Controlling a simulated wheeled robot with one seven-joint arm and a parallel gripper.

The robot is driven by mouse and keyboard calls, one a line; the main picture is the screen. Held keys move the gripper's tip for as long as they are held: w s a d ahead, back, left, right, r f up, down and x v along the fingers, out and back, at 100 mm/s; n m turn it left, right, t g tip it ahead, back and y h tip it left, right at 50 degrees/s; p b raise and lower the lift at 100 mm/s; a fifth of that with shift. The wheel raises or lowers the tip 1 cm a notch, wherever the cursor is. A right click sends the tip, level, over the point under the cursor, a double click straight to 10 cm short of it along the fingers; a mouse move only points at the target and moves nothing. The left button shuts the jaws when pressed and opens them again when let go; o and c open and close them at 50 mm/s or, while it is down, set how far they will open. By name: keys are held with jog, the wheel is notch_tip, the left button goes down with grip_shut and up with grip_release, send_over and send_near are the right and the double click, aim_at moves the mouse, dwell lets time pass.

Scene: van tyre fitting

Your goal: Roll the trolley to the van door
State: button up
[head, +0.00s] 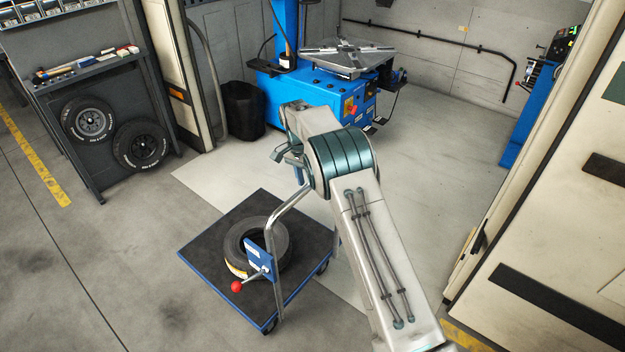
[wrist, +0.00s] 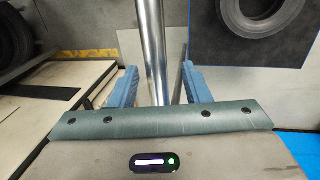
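The trolley (head: 205,268) has a dark flat deck with blue edges and stands on the grey floor. A black tyre (head: 277,240) lies flat on it. Its chrome handle (head: 287,208) rises at the right side, with a red-knobbed lever (head: 237,286) on a blue plate. My gripper (head: 291,168) is at the top of the handle, partly hidden by my wrist. In the wrist view the handle tube (wrist: 152,40) runs between my two blue fingers (wrist: 158,80), with gaps showing beside it. The deck and tyre show at upper right there. The van doorway lies between cream panels, left (head: 178,70) and right (head: 555,215).
A pale floor area (head: 215,172) lies beyond the trolley. A blue tyre machine (head: 318,90) and a black bin (head: 243,110) stand past it. A dark rack (head: 95,160) with two tyres is at left. Open floor lies left of the trolley.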

jog(key=shift+r, duration=0.1)
notch_tip(320, 180, up, 13)
jog(key=w+a, duration=0.1)
jog(key=a, duration=0.1)
jog(key=shift+w+r+p, duration=0.15)
jog(key=shift+w+p, duration=0.1)
jog(key=shift+p, duration=0.1)
jog(key=shift+a, duration=0.1)
